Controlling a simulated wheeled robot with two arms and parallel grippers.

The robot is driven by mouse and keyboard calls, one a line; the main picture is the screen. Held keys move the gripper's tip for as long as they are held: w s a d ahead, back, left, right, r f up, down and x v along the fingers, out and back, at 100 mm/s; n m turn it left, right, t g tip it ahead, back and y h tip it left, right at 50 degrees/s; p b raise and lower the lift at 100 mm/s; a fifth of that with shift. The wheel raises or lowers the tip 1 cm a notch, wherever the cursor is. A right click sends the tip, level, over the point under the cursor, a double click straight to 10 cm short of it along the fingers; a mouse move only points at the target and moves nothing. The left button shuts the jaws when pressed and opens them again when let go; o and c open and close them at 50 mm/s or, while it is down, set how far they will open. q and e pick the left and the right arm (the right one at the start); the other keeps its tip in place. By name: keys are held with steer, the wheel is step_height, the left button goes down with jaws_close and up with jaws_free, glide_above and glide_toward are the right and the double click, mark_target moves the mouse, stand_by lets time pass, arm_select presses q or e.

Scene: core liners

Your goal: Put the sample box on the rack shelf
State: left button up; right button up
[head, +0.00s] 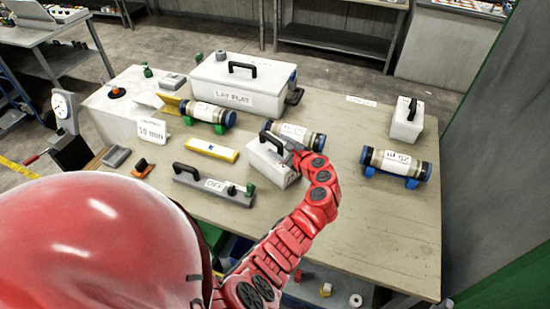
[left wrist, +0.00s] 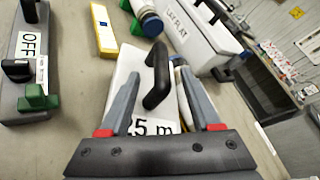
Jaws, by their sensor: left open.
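A small white box (head: 266,163) with a black handle stands near the middle of the table. It also shows in the left wrist view (left wrist: 127,64), with a label ending in "5 m". My left gripper (head: 293,147) is over the right side of this box. In the left wrist view my left gripper (left wrist: 160,76) is open, its fingers on either side of the black handle (left wrist: 157,80); I cannot see contact. A similar white box (head: 406,122) stands at the table's right. Which is the sample box is not readable. My right gripper is not in view.
A large "LAY FLAT" case (head: 265,103) stands at the back, and core tubes lie beside the box and at right (head: 397,161). The "OFF" bar (head: 212,187) lies in front. A grey shelf unit (head: 335,40) stands behind. The table's right front is clear.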

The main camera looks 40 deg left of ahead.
mark_target(278, 143)
arm_select(q)
steer(key=p+x, duration=0.1)
steer(key=x, duration=0.3)
steer(key=shift+w, duration=0.25)
steer(key=shift+a+f, duration=0.2)
steer(key=shift+f, duration=0.05)
jaws_close()
steer(key=shift+r, duration=0.1)
stand_by(1.0)
